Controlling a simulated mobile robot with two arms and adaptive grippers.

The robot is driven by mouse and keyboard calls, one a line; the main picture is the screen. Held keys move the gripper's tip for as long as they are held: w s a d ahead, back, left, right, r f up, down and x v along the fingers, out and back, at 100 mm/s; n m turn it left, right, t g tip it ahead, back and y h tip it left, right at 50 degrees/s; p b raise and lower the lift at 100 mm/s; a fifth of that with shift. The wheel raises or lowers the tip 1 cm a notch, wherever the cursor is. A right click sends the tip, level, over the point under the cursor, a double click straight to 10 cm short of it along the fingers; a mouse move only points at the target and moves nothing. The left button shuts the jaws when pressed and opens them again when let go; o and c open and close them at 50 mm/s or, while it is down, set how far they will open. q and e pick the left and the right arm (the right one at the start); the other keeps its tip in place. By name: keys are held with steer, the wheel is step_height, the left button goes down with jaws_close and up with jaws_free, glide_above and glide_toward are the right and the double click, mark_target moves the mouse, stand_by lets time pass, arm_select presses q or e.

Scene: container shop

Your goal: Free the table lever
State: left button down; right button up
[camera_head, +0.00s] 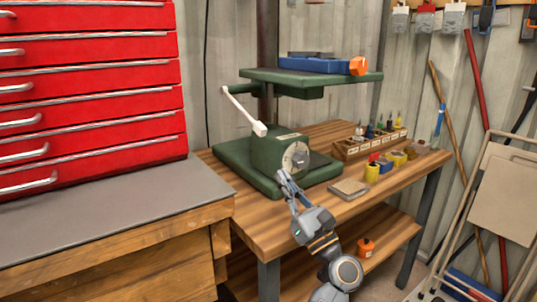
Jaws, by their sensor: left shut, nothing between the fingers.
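A green drill-press stand with a flat table (318,82) rises from a green base plate (235,170) on a wooden bench. A long white lever (241,107) slants beside the column, its upper end near a short green arm at the table's left side and its lower end by a green block (265,150). The block has a round grey dial (296,157) on its front. Which part is the table lever is not certain; the white bar looks most like it. My left gripper (283,177) is shut and empty, in front of the block, below the dial. My right gripper is not in view.
A blue vise (318,65) with an orange end lies on the table. A flat tan block (349,189), small colored pots (385,165) and a wooden rack (358,148) stand on the bench to the right. A red drawer cabinet (90,80) stands left; a folded chair (495,195) leans right.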

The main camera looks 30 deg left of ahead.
arm_select(q)
steer(key=x, duration=1)
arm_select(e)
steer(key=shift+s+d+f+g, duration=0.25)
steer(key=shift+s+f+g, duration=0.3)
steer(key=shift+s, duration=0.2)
